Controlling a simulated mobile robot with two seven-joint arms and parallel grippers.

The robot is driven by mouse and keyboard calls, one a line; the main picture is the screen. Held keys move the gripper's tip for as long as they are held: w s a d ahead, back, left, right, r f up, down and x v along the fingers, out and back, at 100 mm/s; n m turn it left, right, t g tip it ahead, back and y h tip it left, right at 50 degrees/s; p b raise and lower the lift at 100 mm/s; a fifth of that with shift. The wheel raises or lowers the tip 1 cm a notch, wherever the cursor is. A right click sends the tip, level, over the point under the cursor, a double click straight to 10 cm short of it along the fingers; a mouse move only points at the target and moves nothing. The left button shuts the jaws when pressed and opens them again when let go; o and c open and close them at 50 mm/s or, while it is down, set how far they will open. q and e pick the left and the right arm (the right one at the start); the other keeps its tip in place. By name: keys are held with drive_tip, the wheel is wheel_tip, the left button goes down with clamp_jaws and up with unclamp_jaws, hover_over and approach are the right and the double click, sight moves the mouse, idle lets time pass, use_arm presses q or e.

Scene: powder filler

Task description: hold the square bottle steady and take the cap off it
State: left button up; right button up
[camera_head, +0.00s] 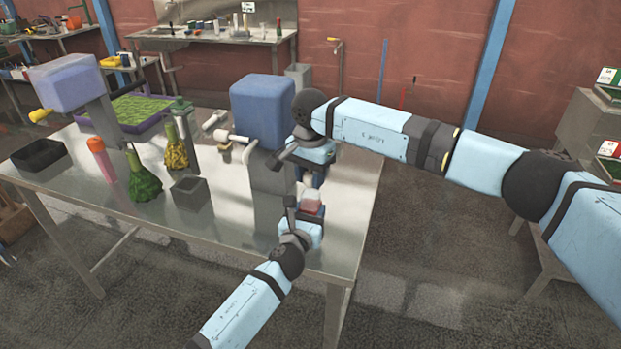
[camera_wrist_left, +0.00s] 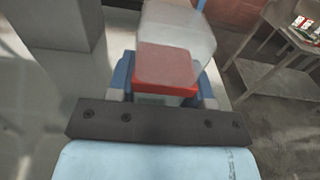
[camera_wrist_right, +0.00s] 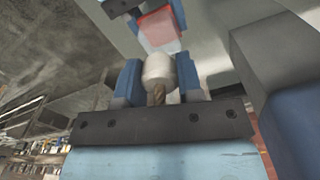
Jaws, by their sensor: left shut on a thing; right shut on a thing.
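The square bottle (camera_head: 311,203) is translucent with red in its lower part. It stands upright in my left gripper (camera_head: 306,214), near the table's right end. In the left wrist view the bottle (camera_wrist_left: 168,66) sits between the blue fingers, which are shut on it. My right gripper (camera_head: 312,178) is directly above the bottle. In the right wrist view its blue fingers are shut on the whitish cap (camera_wrist_right: 158,68), which has a brown part at one end. The bottle (camera_wrist_right: 160,27) shows just beyond the cap. I cannot tell whether cap and bottle touch.
The blue-topped machine (camera_head: 263,110) stands close left of both grippers. The right table edge is clear.

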sight(310, 173)
drive_tip(key=shift+r, duration=2.05)
use_arm(q)
drive_tip(key=o, duration=1.3)
drive_tip(key=shift+o, duration=0.2)
drive_tip(key=shift+s, duration=0.1)
